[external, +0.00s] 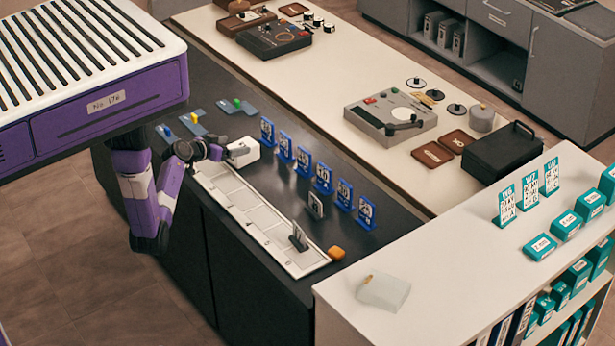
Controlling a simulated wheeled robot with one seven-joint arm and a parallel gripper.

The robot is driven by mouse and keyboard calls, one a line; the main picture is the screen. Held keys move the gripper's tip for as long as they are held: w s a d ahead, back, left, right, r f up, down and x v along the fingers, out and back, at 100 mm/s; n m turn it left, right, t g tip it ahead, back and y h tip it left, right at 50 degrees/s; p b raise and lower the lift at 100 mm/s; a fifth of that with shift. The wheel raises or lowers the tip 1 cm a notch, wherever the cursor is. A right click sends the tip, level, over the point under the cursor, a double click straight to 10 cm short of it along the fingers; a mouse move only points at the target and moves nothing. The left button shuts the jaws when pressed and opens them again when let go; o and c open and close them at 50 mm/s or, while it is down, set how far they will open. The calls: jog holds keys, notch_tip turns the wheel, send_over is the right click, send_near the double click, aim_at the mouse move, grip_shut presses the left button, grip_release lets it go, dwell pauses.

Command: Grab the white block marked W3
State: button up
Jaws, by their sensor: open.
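I cannot read W3 on any block in this view. A pale blank-looking block (383,292) lies on the white shelf top at the lower right, with a small tan mark on it. My gripper (255,151) is open at the counter's left, above the strip's far end, well away from the pale block.
A row of blue cards (323,178) stands along the dark counter. Small blue, yellow and green pieces (237,105) lie behind my arm. The cream table (330,80) holds devices and a black box (503,150).

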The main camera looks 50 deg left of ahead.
aim_at(238, 146)
jog(key=shift+w+a+f+m+h, duration=0.1)
jog(key=shift+a+f+m+h, duration=0.7)
jog(key=shift+f+m+h, duration=0.15)
jog(key=shift+w, duration=0.15)
jog(key=shift+p+x, duration=0.3)
jog(key=shift+x, duration=1.25)
jog(key=shift+d+p+x, duration=0.2)
jog(key=shift+p+x, duration=0.05)
jog(key=shift+x, duration=0.85)
jog(key=shift+d+p+x, duration=0.2)
jog(key=shift+x, duration=0.9)
jog(key=shift+w+r, duration=0.1)
jog(key=shift+r, duration=0.1)
grip_shut()
